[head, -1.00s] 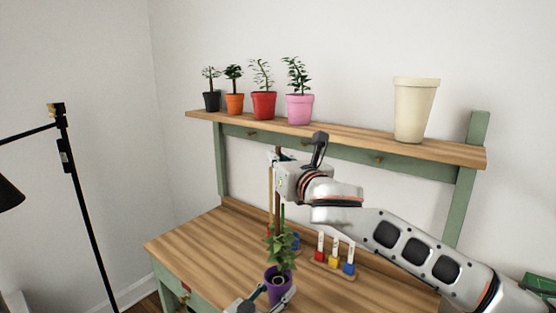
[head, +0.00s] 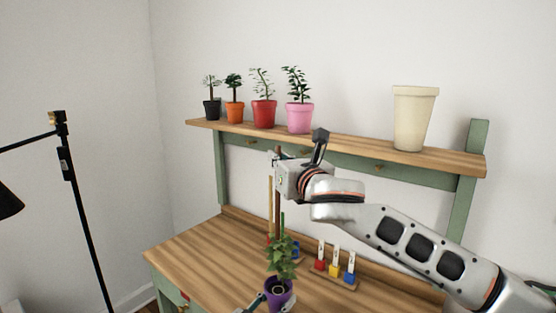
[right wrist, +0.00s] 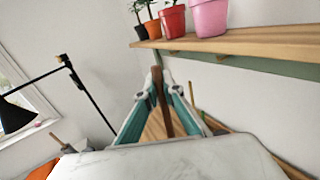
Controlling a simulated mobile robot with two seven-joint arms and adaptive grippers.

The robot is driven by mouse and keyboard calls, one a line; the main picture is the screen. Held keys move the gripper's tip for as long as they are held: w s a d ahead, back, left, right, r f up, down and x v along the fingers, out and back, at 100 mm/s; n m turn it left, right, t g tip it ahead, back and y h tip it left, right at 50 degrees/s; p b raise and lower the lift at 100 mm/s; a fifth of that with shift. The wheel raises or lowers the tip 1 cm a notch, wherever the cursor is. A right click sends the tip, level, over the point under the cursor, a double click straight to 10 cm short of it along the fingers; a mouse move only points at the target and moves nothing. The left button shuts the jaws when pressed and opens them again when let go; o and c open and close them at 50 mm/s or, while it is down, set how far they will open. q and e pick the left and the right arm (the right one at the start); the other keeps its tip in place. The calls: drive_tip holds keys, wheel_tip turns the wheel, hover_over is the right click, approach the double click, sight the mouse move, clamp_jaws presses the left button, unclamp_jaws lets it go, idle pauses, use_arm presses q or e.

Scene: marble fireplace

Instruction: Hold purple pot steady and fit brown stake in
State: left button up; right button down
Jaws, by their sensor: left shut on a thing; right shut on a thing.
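The purple pot (head: 281,301) with its leafy plant (head: 282,262) is low in the head view, partly cut off by the bottom edge. My left gripper (head: 266,299) is shut on the pot; much of it is out of frame. My right gripper (head: 277,162) is shut on the upright brown stake (head: 277,200), above the pot. In the right wrist view the stake (right wrist: 161,105) stands between the fingers. The stake's lower end is near or behind the plant; I cannot tell whether it touches the pot.
A tan stake (head: 270,205) stands beside the brown one. A rack with red, yellow and blue items (head: 335,271) is at right on the wooden table (head: 205,252). The shelf (head: 370,150) behind holds several potted plants and a cream pot (head: 413,118). A black lamp (head: 75,200) is left.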

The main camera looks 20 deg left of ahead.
use_arm(q)
drive_tip(key=o, duration=1.4)
drive_tip(key=shift+s, duration=0.1)
